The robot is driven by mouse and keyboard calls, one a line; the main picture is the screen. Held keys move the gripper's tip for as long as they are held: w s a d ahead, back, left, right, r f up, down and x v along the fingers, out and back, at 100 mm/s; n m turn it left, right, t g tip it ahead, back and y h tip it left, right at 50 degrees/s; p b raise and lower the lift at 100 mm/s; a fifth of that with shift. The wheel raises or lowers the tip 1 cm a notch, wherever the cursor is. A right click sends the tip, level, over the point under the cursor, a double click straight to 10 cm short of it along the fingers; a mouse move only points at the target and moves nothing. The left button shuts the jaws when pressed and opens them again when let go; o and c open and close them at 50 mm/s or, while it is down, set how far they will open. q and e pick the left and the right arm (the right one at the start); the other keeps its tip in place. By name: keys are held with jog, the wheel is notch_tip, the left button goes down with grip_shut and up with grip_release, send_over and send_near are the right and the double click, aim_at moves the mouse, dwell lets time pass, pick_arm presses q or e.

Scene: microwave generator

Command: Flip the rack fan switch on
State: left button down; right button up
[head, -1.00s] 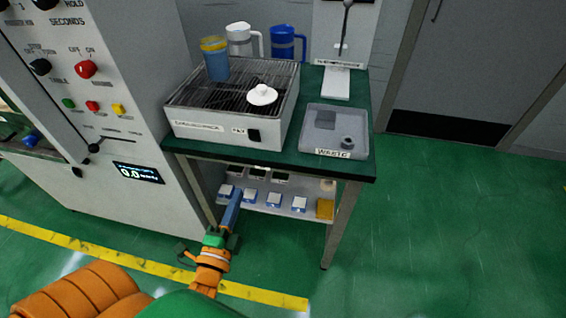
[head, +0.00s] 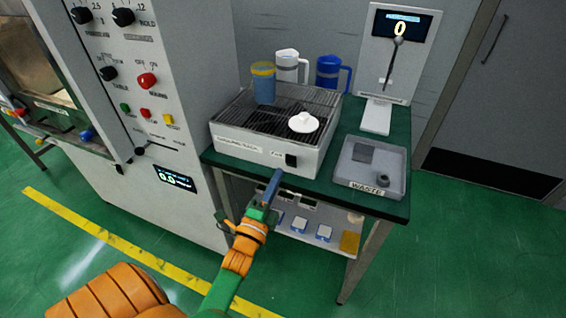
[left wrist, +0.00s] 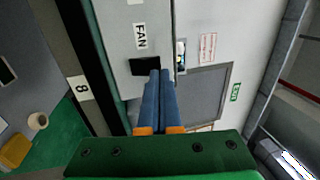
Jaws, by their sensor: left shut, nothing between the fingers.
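The rack fan switch (head: 291,160) is a small black rocker on the front face of the white cooling rack (head: 250,149), right of a FAN label. In the left wrist view the switch (left wrist: 144,67) sits just ahead of the fingertips, partly covered by them. My left gripper (head: 277,174) is shut and empty, its blue fingers pointing up toward the rack front, just below and left of the switch in the head view. I cannot tell whether the fingertips touch the switch. The left gripper (left wrist: 159,73) also shows in the left wrist view. My right gripper is not in view.
The rack stands on a green-topped table (head: 330,196). A grey WASTE tray (head: 350,178) lies to its right. On the rack are a white lid (head: 304,122) and a blue cup (head: 263,85); jugs stand behind. A lower shelf holds small devices. A control cabinet (head: 150,190) stands left.

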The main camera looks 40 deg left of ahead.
aim_at(288, 157)
pick_arm(q)
jog(key=shift+x, duration=2.2)
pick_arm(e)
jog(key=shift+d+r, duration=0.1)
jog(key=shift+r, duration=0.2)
